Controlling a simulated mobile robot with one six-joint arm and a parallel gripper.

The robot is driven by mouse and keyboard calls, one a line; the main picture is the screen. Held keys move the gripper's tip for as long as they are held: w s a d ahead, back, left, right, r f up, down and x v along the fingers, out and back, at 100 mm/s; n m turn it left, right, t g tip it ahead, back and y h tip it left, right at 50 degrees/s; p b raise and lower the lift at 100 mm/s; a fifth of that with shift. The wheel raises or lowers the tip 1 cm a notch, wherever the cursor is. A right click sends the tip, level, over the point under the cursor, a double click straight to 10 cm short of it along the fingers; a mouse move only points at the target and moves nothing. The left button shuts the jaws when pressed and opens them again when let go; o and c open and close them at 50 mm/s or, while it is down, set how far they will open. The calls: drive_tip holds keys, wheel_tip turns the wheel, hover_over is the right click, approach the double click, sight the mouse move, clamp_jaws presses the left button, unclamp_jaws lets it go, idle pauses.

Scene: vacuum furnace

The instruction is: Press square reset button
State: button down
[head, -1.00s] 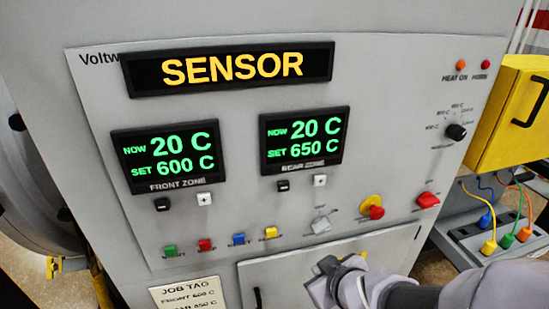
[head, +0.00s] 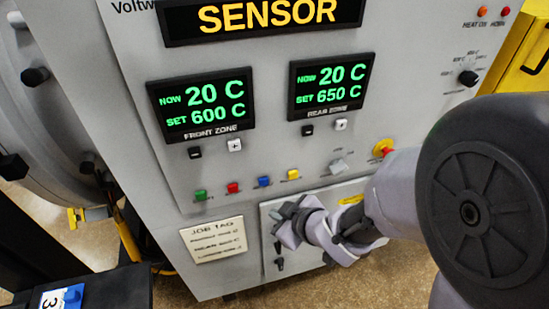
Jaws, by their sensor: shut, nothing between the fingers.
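My gripper (head: 284,214) is shut and empty, in front of the lower cabinet door, just below the blue and yellow buttons in the picture. It appears apart from the buttons. My forearm hides the right side of the panel.
Above are the SENSOR display (head: 265,16), front-zone screen (head: 202,103) and rear-zone screen (head: 331,84). A grey selector (head: 337,165) and red emergency knob (head: 387,152) sit right of the buttons. A job tag (head: 212,241) is below; the round furnace door (head: 45,115) stands left.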

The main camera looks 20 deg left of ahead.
drive_tip(key=w+a+p, duration=0.1)
drive_tip(key=w+a, duration=0.2)
drive_tip(key=w, duration=0.3)
drive_tip(key=shift+a+p, duration=0.35)
drive_tip(key=shift+p, duration=0.05)
drive_tip(key=shift+w, duration=0.1)
idle(1.6)
drive_tip(key=shift+w+a, duration=0.2)
drive_tip(key=shift+w, duration=0.05)
drive_tip(key=shift+w+a+p, duration=0.25)
drive_tip(key=shift+w+p, duration=0.05)
drive_tip(key=shift+w, duration=0.1)
idle(0.6)
drive_tip(key=shift+s+d+b, duration=0.35)
drive_tip(key=shift+s+d, duration=0.1)
drive_tip(key=shift+s, duration=0.35)
drive_tip(key=s+d, duration=0.1)
drive_tip(key=s+b, duration=0.1)
drive_tip(key=s, duration=0.1)
drive_tip(key=s+d, duration=0.1)
drive_tip(key=shift+s+d+b, duration=0.15)
drive_tip(key=shift+d+b, duration=0.15)
